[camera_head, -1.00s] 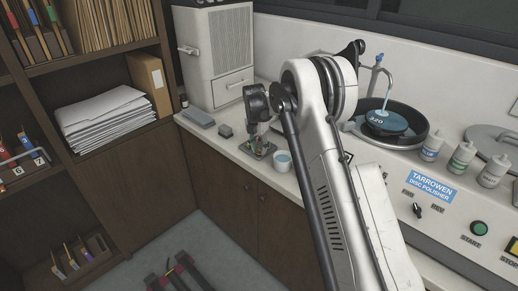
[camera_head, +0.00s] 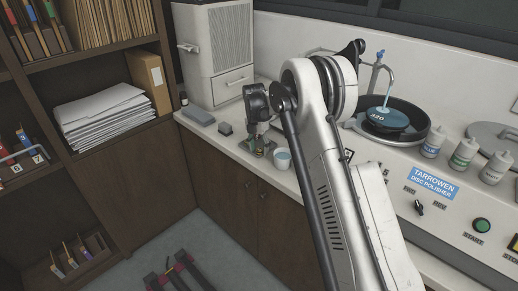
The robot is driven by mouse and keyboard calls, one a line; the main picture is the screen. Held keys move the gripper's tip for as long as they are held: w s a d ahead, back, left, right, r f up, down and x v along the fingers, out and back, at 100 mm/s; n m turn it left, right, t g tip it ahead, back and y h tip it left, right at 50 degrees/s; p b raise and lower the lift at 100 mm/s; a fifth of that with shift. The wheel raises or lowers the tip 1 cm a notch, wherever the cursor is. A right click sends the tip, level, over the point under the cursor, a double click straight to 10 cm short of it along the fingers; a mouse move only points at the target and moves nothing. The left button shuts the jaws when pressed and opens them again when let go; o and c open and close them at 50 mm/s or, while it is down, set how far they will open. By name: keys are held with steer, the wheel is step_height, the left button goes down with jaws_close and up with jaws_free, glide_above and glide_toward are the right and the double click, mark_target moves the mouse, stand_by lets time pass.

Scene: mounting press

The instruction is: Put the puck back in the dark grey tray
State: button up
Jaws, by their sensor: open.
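My gripper (camera_head: 257,148) is at the counter's front left, pointing down, open, just over or around a small thing on the counter. A dark patch with green and orange bits (camera_head: 268,146) shows beside the fingertips. It may be the tray with the puck, but it is too small and too covered by the gripper to tell. I cannot tell whether the fingers touch anything.
A white cabinet (camera_head: 220,58) stands behind. The disc polisher's bowl (camera_head: 400,113) is at right.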

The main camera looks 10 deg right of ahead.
steer(key=shift+r+p, duration=0.5)
step_height(320, 180, up, 12)
steer(key=s+r+m+t, duration=0.2)
steer(key=s+r+m, duration=0.5)
steer(key=r, duration=0.4)
steer(key=s+r+m+t, duration=0.1)
steer(key=s+r+m, duration=0.2)
steer(key=s, duration=0.4)
steer(key=s+r+m+t, duration=0.1)
steer(key=s+r+m, duration=0.25)
steer(key=s, duration=0.45)
steer(key=s+f+m+t, duration=0.2)
steer(key=s+m, duration=0.4)
steer(key=s, duration=0.6)
steer(key=s+f+m+t, duration=0.2)
steer(key=s+f+m, duration=0.2)
steer(key=s, duration=0.9)
steer(key=m, duration=0.3)
steer(key=shift+s+f+y+b, duration=0.25)
steer(key=shift+y+b, duration=0.15)
steer(key=shift+d+m, duration=0.1)
steer(key=shift+m, duration=0.15)
